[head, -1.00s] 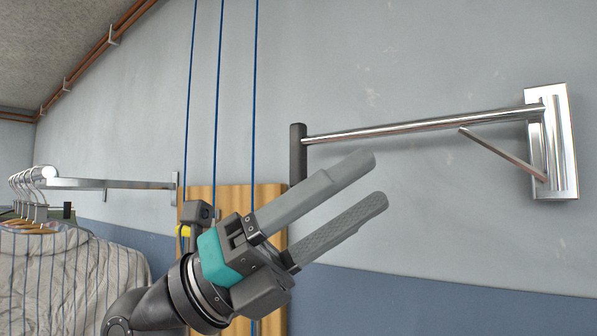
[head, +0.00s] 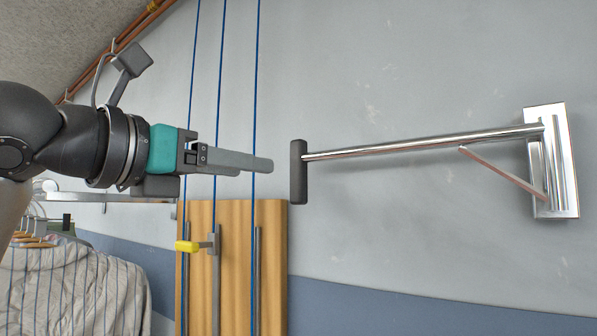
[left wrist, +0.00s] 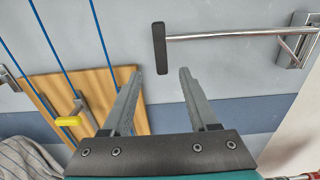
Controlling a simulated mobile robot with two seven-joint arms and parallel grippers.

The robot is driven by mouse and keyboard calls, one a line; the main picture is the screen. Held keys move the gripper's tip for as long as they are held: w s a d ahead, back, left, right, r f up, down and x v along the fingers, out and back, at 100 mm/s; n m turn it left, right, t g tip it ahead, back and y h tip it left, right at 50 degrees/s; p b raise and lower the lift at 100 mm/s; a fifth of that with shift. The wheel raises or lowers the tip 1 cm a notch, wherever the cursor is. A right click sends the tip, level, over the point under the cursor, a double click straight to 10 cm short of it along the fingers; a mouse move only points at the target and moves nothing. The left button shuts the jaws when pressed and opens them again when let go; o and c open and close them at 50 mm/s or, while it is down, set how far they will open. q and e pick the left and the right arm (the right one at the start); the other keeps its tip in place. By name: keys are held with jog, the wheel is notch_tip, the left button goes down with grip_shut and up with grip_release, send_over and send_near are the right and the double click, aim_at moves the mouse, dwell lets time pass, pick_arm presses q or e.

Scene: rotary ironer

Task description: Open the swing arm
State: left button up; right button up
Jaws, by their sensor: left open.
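The swing arm (head: 420,144) is a shiny metal bar with a diagonal brace, fixed to a wall plate (head: 551,160) at the right. Its free end carries a dark upright handle (head: 298,172). My left gripper (head: 270,165) points right in the head view, a little left of the handle and apart from it. In the left wrist view its two fingers (left wrist: 158,85) are spread and empty. The handle (left wrist: 160,48) there appears beyond the fingertips, between them in direction, and the swing arm (left wrist: 225,33) runs off to the right. My right gripper is not in view.
A wooden board (head: 232,290) with a yellow-tipped lever (head: 188,246) is on the wall below my left gripper. Several blue cables run up the wall past it. Striped garments (head: 75,290) hang from a rail at the lower left. The wall right of the handle is clear below the bar.

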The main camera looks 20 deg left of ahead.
aim_at(294, 174)
pick_arm(q)
jog(key=p+x, duration=0.3)
jog(key=x, duration=0.9)
jog(key=shift+w+d+f+p, duration=0.1)
jog(key=shift+w+p, duration=0.1)
jog(key=shift+p, duration=0.2)
grip_shut()
dwell(0.7)
